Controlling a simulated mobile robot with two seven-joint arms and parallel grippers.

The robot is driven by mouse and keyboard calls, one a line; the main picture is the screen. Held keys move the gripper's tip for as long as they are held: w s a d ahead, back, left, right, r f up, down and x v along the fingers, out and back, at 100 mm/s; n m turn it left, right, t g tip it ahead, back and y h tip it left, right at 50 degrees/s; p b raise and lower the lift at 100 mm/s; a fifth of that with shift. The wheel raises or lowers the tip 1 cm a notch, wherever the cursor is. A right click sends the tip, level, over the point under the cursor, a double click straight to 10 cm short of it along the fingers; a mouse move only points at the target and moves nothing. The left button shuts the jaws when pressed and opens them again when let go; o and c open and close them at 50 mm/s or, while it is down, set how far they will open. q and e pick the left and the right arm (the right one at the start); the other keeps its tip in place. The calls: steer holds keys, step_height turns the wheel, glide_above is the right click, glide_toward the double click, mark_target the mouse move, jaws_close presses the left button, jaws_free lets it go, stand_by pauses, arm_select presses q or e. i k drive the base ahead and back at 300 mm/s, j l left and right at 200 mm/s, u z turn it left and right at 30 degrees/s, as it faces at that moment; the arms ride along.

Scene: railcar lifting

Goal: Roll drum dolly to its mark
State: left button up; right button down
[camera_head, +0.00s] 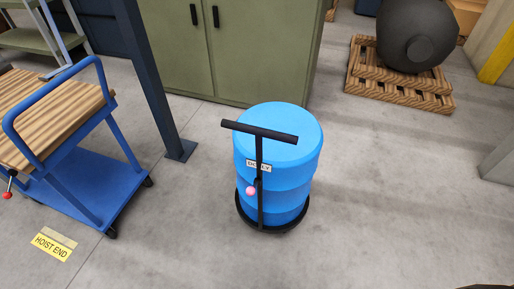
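The drum dolly is a low black round base (270,226) with a black upright post and T-shaped handle (260,131). A blue ribbed drum (294,150) stands upright on it, near the middle of the view. A small label plate (259,166) and a pink ball (250,190) show on the post. A yellow floor sign reading "HOIST END" (52,246) lies at the lower left, with a tan strip beside it; I cannot tell if it is the dolly's mark. Neither of my grippers is in view.
A blue cart (85,180) with a wooden top stands left. A dark post (150,80) and a green cabinet (240,50) stand behind. Wooden pallets (400,88) bear a dark round object (415,35) at the upper right. Grey floor is clear at the right and front.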

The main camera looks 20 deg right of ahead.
mark_target(278, 143)
steer(key=i+j+z, duration=0.1)
steer(key=i+z, duration=0.3)
steer(key=i+j+z, duration=0.15)
steer(key=z, duration=0.3)
steer(key=i+j+z, duration=0.2)
steer(key=z, duration=0.2)
steer(key=i+j+z, duration=0.15)
steer(key=j+z, duration=0.3)
steer(key=i+j+z, duration=0.1)
steer(key=j+z, duration=0.75)
steer(key=i+l, duration=0.05)
